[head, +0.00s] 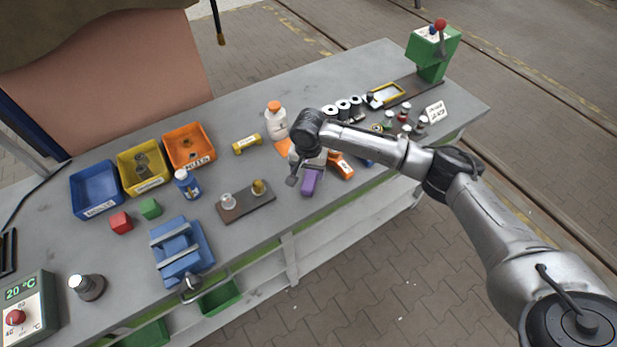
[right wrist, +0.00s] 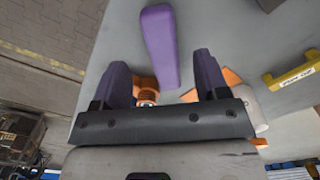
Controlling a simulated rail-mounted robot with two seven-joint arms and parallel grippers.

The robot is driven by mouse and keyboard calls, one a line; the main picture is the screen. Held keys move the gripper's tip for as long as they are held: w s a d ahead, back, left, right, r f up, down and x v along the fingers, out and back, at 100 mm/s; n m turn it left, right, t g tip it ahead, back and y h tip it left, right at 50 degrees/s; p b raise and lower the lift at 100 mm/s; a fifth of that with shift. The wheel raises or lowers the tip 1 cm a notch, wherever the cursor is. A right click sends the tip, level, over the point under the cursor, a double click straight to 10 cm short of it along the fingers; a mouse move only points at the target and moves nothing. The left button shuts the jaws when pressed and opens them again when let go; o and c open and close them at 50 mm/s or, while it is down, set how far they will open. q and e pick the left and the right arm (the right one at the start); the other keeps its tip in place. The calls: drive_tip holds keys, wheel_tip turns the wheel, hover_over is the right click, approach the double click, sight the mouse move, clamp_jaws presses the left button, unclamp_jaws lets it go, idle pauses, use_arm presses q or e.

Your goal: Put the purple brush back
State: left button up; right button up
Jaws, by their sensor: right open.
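The purple brush (head: 312,181) is near the front edge of the grey workbench, just under my right gripper (head: 302,172). In the right wrist view the purple brush (right wrist: 160,45) shows as a long handle pointing away between the two fingers of my right gripper (right wrist: 161,65). The fingers are open, with a gap on both sides of the handle. My left gripper is not in view.
Orange pieces (head: 341,165) lie close around the gripper. A white bottle with an orange cap (head: 276,122) and a yellow labelled piece (head: 247,143) stand behind. A brown board (head: 246,202) with two small items and a blue vise (head: 181,250) are to the left.

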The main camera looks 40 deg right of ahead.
wheel_tip(320, 180, up, 5)
drive_tip(key=s+a+f+n, duration=0.1)
drive_tip(key=a+f, duration=0.1)
drive_tip(key=s+a+f+n, duration=0.2)
drive_tip(key=a, duration=0.1)
drive_tip(key=s+a+f+n, duration=0.1)
drive_tip(key=s+a+f, duration=0.1)
drive_tip(key=a+f, duration=0.1)
drive_tip(key=shift+s+f+n+y, duration=0.1)
drive_tip(key=shift+s+n+y, duration=0.05)
drive_tip(key=shift+n+y, duration=0.15)
drive_tip(key=s+a+f+n+t+y, duration=0.1)
drive_tip(key=s+a+f+n, duration=0.25)
drive_tip(key=s, duration=0.55)
drive_tip(key=s+a+f+n+t+y, duration=0.1)
drive_tip(key=s+a+f+n+t, duration=0.15)
drive_tip(key=s+a, duration=0.45)
drive_tip(key=s+d+n+h, duration=0.1)
drive_tip(key=s+d, duration=0.2)
drive_tip(key=s, duration=0.3)
drive_tip(key=s+d+r+h, duration=0.1)
drive_tip(key=s+d, duration=0.3)
drive_tip(key=s, duration=0.2)
drive_tip(key=shift+s+d+n, duration=0.2)
drive_tip(key=shift+s+n, duration=0.1)
drive_tip(key=shift+n, duration=0.1)
drive_tip(key=shift+r, duration=0.1)
